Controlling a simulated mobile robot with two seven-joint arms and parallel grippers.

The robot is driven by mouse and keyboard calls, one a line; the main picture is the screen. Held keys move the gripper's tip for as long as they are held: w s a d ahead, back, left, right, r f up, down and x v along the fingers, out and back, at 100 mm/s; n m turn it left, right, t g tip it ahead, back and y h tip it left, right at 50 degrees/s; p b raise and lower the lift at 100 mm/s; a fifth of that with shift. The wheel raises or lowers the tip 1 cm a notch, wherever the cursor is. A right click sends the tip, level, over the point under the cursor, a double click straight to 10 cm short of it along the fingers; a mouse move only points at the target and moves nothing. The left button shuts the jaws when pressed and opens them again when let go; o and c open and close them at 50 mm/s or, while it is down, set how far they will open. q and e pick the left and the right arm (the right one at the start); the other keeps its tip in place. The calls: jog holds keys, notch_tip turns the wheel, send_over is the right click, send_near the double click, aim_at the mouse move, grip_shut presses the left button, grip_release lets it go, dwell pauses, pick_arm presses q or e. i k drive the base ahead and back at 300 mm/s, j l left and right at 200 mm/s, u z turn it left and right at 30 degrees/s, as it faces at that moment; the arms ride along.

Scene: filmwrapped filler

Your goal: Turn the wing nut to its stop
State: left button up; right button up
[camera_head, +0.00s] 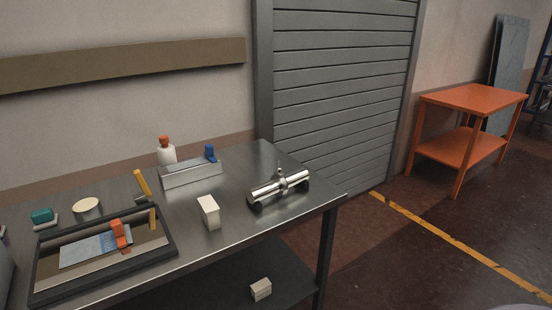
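A bright metal cylinder assembly (296,180) lies on the steel table (245,220) near its right end, on dark supports. A small upright part and a collar show around its middle. This may be the wing nut, but it is too small to tell. A metal block with a blue knob (210,153) on top stands to the left, farther back. Neither of my grippers is in view.
A dark-framed tray (172,247) with an orange-handled tool (119,235) fills the table's left part. A white block (208,212) stands mid-table, and a white bottle (167,156) at the back. An orange table (470,97) stands far right. The table's front right is clear.

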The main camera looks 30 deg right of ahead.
aim_at(278, 185)
jog(key=i+l+z, duration=0.2)
jog(key=i, duration=0.15)
jog(key=i+l+z, duration=0.15)
jog(key=i, duration=0.2)
jog(key=z, duration=1.25)
